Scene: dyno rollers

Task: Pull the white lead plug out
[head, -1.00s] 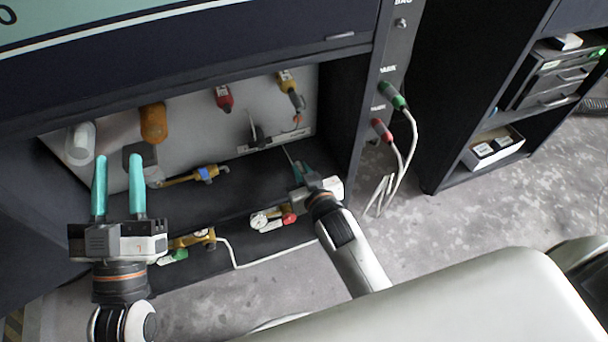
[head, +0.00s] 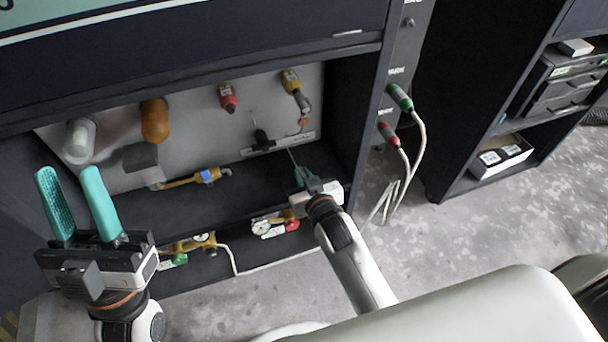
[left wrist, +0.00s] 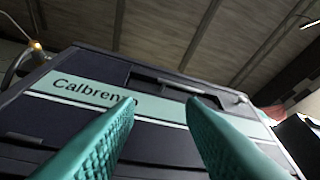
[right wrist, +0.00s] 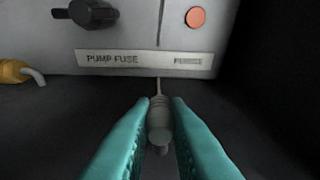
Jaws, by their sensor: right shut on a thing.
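The white lead plug (right wrist: 159,122) shows in the right wrist view as a pale grey, ribbed cylinder. My right gripper (right wrist: 161,101) is shut on it, one teal finger on each side. A thin pale lead (right wrist: 157,86) runs from its far end toward the panel strip marked PUMP FUSE (right wrist: 112,58). I cannot tell whether it sits in a socket. In the head view my right gripper (head: 303,174) is low in the cabinet's right part, and its fingers mostly hide the plug. My left gripper (head: 68,174) is open and empty in front of the cabinet's left side.
A black knob (head: 262,140) and red (head: 228,98) and yellow (head: 291,82) fittings are on the back panel. Green (head: 400,97) and red (head: 389,134) plugs with white leads are on the right column. The cabinet's right wall (head: 352,130) is close to my right gripper.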

